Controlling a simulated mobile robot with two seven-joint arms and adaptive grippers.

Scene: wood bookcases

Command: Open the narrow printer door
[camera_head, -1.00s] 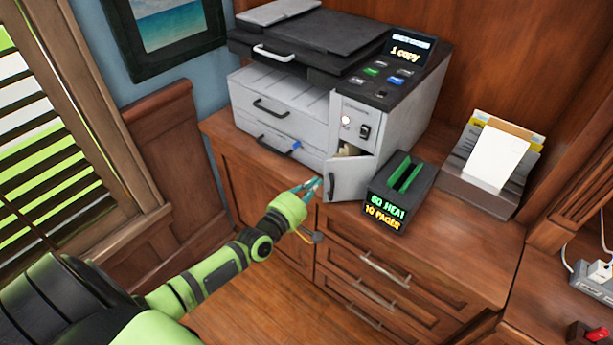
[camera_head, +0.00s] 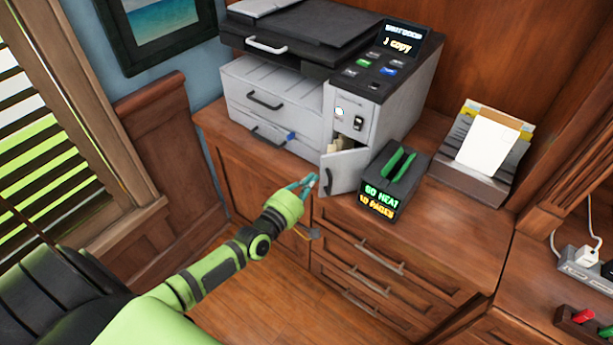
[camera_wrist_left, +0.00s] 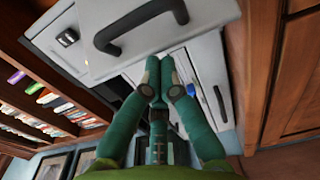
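The narrow printer door (camera_head: 346,171) is a light grey panel at the front right of the printer (camera_head: 289,103). It stands ajar, swung out from the body, with pale contents showing in the gap behind it. Its dark handle (camera_head: 327,182) also shows large in the left wrist view (camera_wrist_left: 140,28). My left gripper (camera_head: 308,183) is by the door's free edge. In the left wrist view its teal fingers (camera_wrist_left: 160,80) are together at the tips, with nothing seen between them and not around the handle. Whether they touch the door is unclear. My right gripper is out of view.
A dark slotted box (camera_head: 384,184) with lit text stands close to the door's right side. A paper holder (camera_head: 474,165) is farther right on the wooden cabinet (camera_head: 440,225). A power strip (camera_head: 586,266) lies at the far right.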

